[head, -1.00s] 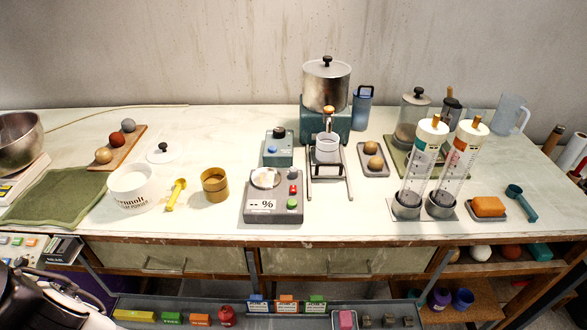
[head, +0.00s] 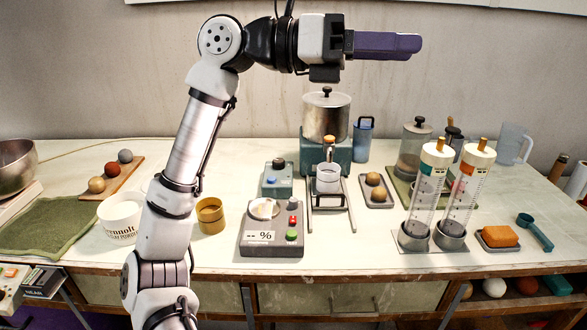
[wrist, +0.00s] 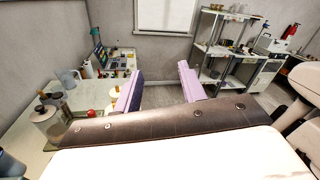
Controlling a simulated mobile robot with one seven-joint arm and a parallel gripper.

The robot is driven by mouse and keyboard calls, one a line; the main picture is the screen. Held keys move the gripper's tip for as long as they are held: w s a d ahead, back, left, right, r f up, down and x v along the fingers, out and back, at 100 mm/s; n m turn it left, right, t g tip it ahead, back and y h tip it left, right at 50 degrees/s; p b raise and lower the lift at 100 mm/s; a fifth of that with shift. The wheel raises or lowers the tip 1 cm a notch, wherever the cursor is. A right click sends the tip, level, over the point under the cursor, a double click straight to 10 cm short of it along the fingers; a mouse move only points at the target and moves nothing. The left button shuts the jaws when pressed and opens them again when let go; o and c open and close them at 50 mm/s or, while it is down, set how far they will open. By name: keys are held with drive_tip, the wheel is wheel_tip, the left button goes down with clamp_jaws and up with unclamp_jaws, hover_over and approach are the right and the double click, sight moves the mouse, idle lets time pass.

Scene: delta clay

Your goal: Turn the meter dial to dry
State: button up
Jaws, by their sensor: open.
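A grey meter (head: 272,249) with a "-- %" display stands near the front middle of the bench. Its top carries a round pale dish or dial (head: 264,209), a small red part, a red button and a green button (head: 291,235). Behind it is a teal box (head: 278,180) with a black knob (head: 278,163) and a blue button. The pictures are too small to tell any dial marking. My gripper (head: 388,45) is high above the bench, pointing right, far from the meter. In the wrist view its purple fingers (wrist: 160,72) are apart with nothing between them.
A metal pot (head: 326,118) on a teal stand and a wire frame (head: 330,198) are right of the meter. Two clear cylinders (head: 428,195) stand farther right. A yellow cup (head: 211,216) and a white tub (head: 121,215) are left, the tub partly behind my arm.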

drive_tip(key=w+d+f+n+t+y+b, duration=0.1)
drive_tip(key=w+d+f+n+t+y, duration=0.2)
drive_tip(key=w+f+y, duration=0.6)
drive_tip(key=n+t+y+b, duration=0.2)
drive_tip(key=n+y, duration=0.3)
drive_tip(key=y, duration=0.3)
hover_over(293, 199)
wheel_tip(293, 199, down, 11)
drive_tip(key=shift+m, duration=0.3)
wheel_tip(293, 199, down, 14)
drive_tip(key=shift+r, duration=0.25)
drive_tip(key=shift+c, duration=0.4)
clamp_jaws()
